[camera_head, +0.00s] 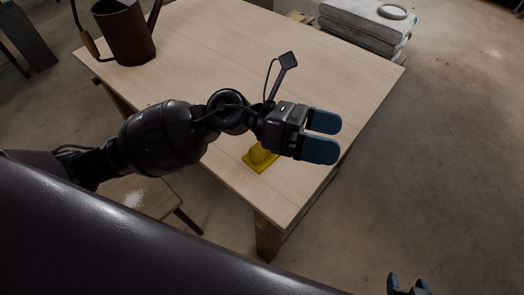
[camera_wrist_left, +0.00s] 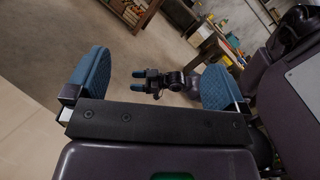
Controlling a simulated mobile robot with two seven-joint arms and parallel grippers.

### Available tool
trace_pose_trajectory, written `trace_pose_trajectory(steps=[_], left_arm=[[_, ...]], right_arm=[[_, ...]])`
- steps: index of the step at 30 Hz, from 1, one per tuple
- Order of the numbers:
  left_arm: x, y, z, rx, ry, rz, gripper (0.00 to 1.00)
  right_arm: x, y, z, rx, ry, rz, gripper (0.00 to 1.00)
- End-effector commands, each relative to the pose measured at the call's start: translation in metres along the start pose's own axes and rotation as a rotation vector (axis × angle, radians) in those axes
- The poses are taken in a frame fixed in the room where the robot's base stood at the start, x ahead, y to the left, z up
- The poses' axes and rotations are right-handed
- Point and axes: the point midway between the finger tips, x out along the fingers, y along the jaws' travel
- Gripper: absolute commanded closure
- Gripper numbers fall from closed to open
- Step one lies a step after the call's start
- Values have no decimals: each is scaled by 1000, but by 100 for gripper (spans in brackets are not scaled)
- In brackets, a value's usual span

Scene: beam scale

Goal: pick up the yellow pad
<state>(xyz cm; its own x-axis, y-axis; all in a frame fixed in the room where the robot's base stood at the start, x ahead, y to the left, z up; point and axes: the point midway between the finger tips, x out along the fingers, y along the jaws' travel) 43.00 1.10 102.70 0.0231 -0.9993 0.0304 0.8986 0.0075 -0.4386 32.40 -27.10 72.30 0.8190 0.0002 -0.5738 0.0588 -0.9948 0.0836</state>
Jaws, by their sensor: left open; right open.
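A yellow pad (camera_head: 259,165) lies on the wooden table near its front right edge in the head view, partly hidden under my left arm's wrist. A raised yellow shape shows on it, and its outline is not clear. My left gripper (camera_head: 322,137) is open and empty, above the table and to the right of the pad. Its two blue fingers also frame the left wrist view (camera_wrist_left: 155,62), where the pad is not seen. My right gripper (camera_head: 408,285) is open at the bottom right corner, beyond the table, and also shows in the left wrist view (camera_wrist_left: 138,81).
The wooden table (camera_head: 215,45) is mostly bare. A brown watering can (camera_head: 124,35) stands at its far left. A grey stack (camera_head: 362,28) with a white ring (camera_head: 392,11) is beyond the far edge. A stool (camera_head: 150,200) stands beside the table at lower left.

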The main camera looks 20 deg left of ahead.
Motion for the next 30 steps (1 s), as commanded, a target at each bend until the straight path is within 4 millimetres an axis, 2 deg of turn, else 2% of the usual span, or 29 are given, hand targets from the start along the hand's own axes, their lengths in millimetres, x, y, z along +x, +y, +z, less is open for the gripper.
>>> trace_pose_trajectory(steps=[4, 7, 11, 15, 18, 22, 30], left_arm=[[-10, 15, -33, 263, 392, -52, 0], [-31, 34, -50, 413, 663, -74, 0], [-71, 64, -58, 561, 998, -80, 0], [-112, 89, -50, 647, 1282, -67, 0], [-133, 99, -43, 672, 1412, -57, 0], [-146, 106, -40, 683, 1493, -50, 0], [-144, 121, -73, 679, 1506, -52, 0]], right_arm=[[-2, 0, 2, 0, -5, 1, 42], [-2, 1, 4, 0, -8, 1, 42], [-3, 1, 4, 0, -9, 2, 42], [-3, 1, 4, 0, -9, 2, 42], [-2, 1, 4, 0, -9, 1, 42], [-1, 0, 3, 0, -7, 1, 42], [4, -1, 4, -2, -7, -2, 42]])
